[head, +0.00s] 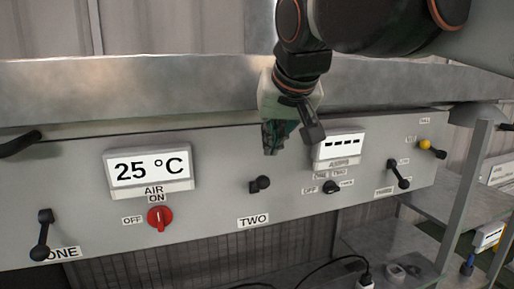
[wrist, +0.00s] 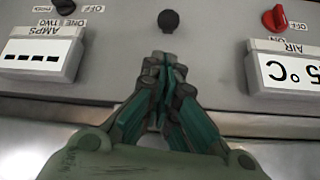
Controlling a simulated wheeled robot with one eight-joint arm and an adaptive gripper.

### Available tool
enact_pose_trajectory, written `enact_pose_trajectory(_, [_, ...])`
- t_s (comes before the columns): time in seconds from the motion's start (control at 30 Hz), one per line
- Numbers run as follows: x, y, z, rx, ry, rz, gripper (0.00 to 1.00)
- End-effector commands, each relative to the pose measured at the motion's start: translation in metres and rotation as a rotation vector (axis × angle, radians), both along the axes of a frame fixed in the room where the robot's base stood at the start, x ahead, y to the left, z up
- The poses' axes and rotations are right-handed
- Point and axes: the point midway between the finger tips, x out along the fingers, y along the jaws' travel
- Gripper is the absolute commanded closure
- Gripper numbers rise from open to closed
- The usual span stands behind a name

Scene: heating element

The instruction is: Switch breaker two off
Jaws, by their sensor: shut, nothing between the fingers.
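Breaker two's black lever (head: 259,184) sits on the grey panel above the "TWO" label (head: 253,221). It looks short and foreshortened in the head view, so its exact position is hard to tell. In the upside-down wrist view its round black knob (wrist: 168,20) is at the top centre, just beyond my fingertips. My gripper (head: 271,150) is shut and empty, pointing down above the lever and apart from it in the head view. The shut green-and-grey fingers also show in the wrist view (wrist: 166,60).
The 25 °C display (head: 150,168) and red air knob (head: 159,218) are left of the lever. The amps display (head: 339,147) and its selector (head: 331,187) are right. Breaker one's lever (head: 42,235) and breaker three's (head: 398,174) flank these. A metal ledge (head: 130,88) runs above the panel.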

Motion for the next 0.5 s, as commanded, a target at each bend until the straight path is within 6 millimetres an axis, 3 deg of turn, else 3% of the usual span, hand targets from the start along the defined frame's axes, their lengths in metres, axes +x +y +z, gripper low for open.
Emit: enact_pose_trajectory(0.5, [0.051, 0.009, -0.058, 0.001, 0.0, -0.001, 1.0])
